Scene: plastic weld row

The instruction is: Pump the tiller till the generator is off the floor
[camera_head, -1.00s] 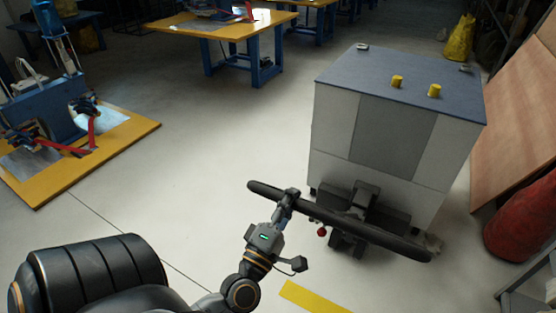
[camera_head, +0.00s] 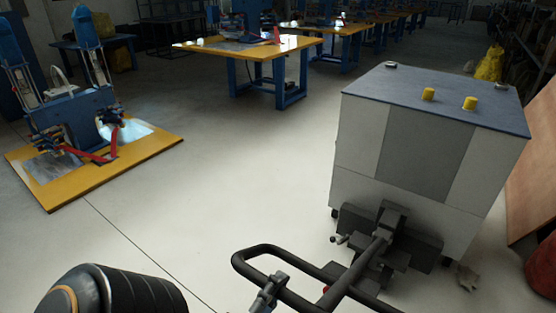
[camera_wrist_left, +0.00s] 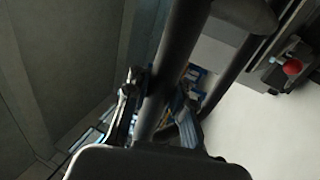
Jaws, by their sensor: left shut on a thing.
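The generator (camera_head: 420,150) is a white and grey box with a dark blue-grey top and two yellow caps. It stands upright at the right in the head view. I cannot tell whether its small feet touch the floor. The lifting truck's dark base (camera_head: 412,244) is against its near side. The tiller (camera_head: 262,249), a black loop handle on a shaft, leans from it towards me. My left gripper (camera_head: 268,294) is shut on the handle's near bar; the wrist view shows its fingers (camera_wrist_left: 157,112) on either side of the dark tube. My right gripper is out of view.
A welding machine on a yellow-edged platform (camera_head: 150,148) stands at the left. Yellow-topped tables (camera_head: 255,52) stand at the back. A brown panel (camera_head: 535,175) and a red object (camera_head: 542,268) are at the right edge. The middle floor is clear.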

